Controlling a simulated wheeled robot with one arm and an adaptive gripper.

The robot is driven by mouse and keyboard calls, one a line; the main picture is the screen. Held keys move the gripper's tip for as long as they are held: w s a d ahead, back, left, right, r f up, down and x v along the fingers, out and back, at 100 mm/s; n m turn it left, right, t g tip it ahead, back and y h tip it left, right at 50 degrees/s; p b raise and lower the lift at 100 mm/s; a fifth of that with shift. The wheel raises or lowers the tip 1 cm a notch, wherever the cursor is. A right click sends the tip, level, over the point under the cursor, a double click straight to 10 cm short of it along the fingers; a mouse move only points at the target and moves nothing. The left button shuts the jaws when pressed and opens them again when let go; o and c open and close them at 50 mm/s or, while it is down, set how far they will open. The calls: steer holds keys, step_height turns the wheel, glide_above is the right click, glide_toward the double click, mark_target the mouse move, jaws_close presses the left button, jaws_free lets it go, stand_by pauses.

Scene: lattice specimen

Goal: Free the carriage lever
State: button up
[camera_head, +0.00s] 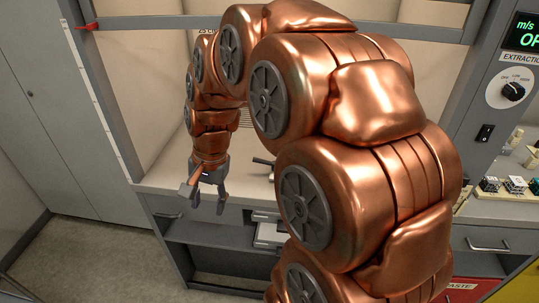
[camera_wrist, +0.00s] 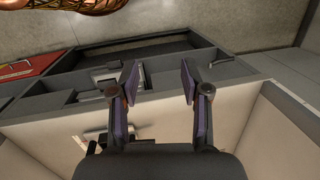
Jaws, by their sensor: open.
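My gripper (camera_head: 203,193) hangs over the front edge of the hood's work surface in the head view, fingers pointing down. In the wrist view my gripper (camera_wrist: 158,84) has its two fingers wide apart with nothing between them. A small lever-like part (camera_head: 263,162) shows just right of my gripper in the head view; my arm hides what lies beyond it. In the wrist view a pale metal device (camera_wrist: 95,136) with dark parts stands on the work surface, left of and behind the left finger. I cannot tell for sure which part is the carriage lever.
The work surface (camera_head: 160,176) is bare left of my gripper. Below it are grey cabinets with an open shelf. The hood's crossbar (camera_head: 140,22) spans above. Small lattice cubes (camera_head: 515,185) stand on the right bench. A red bin (camera_wrist: 25,60) shows in the wrist view.

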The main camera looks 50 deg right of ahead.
steer(key=w+d+f+m+t+b, duration=0.1)
steer(key=w+d+f+m+b, duration=0.1)
steer(key=w+d+m, duration=0.4)
steer(key=m+t+h+b, duration=0.1)
steer(key=m+t+b, duration=0.2)
steer(key=m, duration=0.8)
glide_toward(262, 160)
step_height(262, 160, down, 3)
steer(key=shift+w+r+p+x, duration=0.15)
steer(key=shift+p+x, duration=0.15)
steer(key=shift+x, duration=1.05)
steer(key=shift+w+p+x, duration=0.15)
steer(key=shift+p+x, duration=0.1)
steer(key=shift+x, duration=1.1)
steer(key=shift+w+r+p+x, duration=0.15)
steer(key=shift+p+x, duration=0.15)
steer(key=shift+x, duration=1.1)
steer(key=shift+c, duration=0.4)
jaws_close()
